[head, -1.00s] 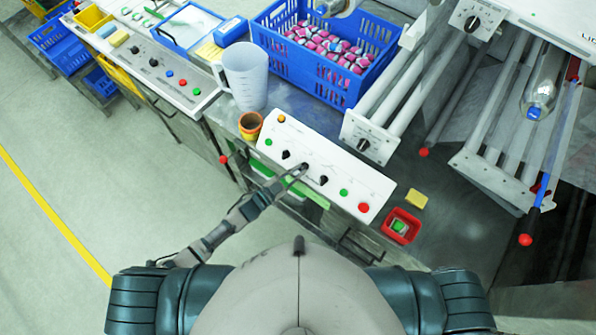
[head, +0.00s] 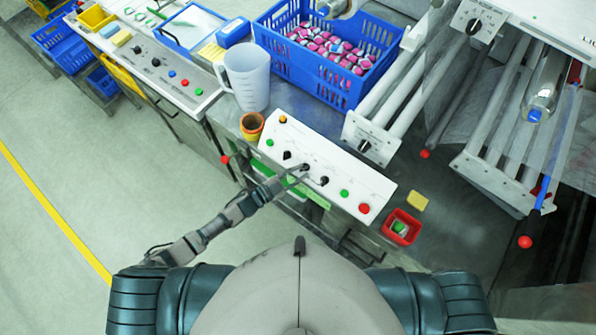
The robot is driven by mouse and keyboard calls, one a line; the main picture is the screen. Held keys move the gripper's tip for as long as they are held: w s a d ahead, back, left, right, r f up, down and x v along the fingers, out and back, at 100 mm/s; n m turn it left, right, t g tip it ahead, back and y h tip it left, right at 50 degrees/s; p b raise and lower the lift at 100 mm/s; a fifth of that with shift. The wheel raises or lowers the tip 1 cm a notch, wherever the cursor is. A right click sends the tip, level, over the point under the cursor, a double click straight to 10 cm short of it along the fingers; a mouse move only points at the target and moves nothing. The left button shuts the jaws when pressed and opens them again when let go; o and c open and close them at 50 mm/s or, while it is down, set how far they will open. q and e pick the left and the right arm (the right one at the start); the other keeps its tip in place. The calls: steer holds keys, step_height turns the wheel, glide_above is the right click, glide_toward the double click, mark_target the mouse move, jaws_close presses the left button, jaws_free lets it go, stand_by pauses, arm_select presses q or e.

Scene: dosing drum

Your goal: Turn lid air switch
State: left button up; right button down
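The white control panel (head: 330,183) lies on the steel bench in front of me. Labels are unreadable, so I cannot tell which knob is the lid air switch. My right gripper is not in view.
A blue crate (head: 308,74) holds packaged pieces. A red bin (head: 401,227) and a yellow sponge (head: 418,201) lie to the right. Another button panel (head: 170,66) is at the far left.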

arm_select(q)
steer(key=shift+w+f, duration=0.1)
steer(key=shift+w, duration=0.2)
steer(key=shift+a, duration=0.1)
steer(key=v, duration=1.2)
